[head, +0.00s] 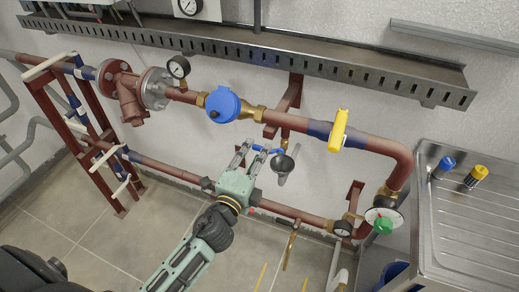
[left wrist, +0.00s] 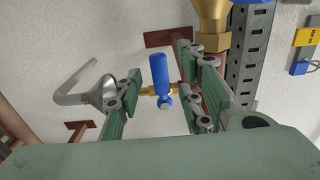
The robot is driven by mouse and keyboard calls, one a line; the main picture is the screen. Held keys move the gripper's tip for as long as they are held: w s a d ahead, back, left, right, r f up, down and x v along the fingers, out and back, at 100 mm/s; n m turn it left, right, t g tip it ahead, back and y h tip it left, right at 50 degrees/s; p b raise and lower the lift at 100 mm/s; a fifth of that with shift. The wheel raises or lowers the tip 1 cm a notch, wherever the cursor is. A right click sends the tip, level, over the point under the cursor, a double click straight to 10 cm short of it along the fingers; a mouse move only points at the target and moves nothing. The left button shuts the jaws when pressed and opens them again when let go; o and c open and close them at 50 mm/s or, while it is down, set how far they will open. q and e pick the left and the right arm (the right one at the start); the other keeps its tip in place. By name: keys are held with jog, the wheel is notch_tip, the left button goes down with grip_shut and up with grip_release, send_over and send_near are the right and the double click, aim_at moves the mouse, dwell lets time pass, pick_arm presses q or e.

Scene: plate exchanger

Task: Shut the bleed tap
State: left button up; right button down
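The bleed tap (left wrist: 150,91) is a small brass valve with a blue lever (left wrist: 159,70), hanging on a short branch below the upper red pipe. In the left wrist view the lever points up the picture from a round blue hub. The lever also shows in the head view (head: 257,148), partly behind my fingers. My left gripper (head: 255,147) is open, with its fingers on either side of the lever; the wrist view shows gaps, and I cannot tell any contact. A grey funnel (head: 283,164) with a bent pipe sits beside the tap. My right gripper is not in view.
A blue round meter (head: 222,105) and a yellow lever valve (head: 339,130) sit on the upper red pipe. The lower red pipe (head: 285,210) runs below the tap. A slotted cable tray (head: 330,70) crosses above. A steel sink unit (head: 470,230) stands at the right.

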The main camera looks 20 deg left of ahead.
pick_arm(q)
jog(key=shift+s, duration=2.4)
jog(key=shift+a+f, duration=0.1)
jog(key=s+a+f+n+g, duration=0.1)
jog(key=s+f+n+g, duration=0.15)
jog(key=f, duration=0.85)
jog(key=s+f+n+g, duration=0.2)
jog(key=s+f+g, duration=0.15)
jog(key=f, duration=0.75)
jog(key=s+a+f+n+g, duration=0.1)
jog(key=s+f+n+g, duration=0.2)
jog(key=f, duration=0.9)
jog(key=s+f+n+g, duration=0.2)
jog(key=s+f, duration=0.5)
jog(key=s, duration=0.4)
jog(key=s+a+f+n+g, duration=0.1)
jog(key=s+f+n+g, duration=0.2)
jog(key=s+f, duration=0.4)
jog(key=s+f+n+g, duration=0.3)
jog(key=s+f, duration=0.4)
jog(key=s, duration=0.9)
jog(key=shift+a+n+y, duration=0.2)
jog(key=shift+n+y, duration=0.1)
jog(key=shift+n, duration=0.05)
jog(key=shift+o, duration=0.4)
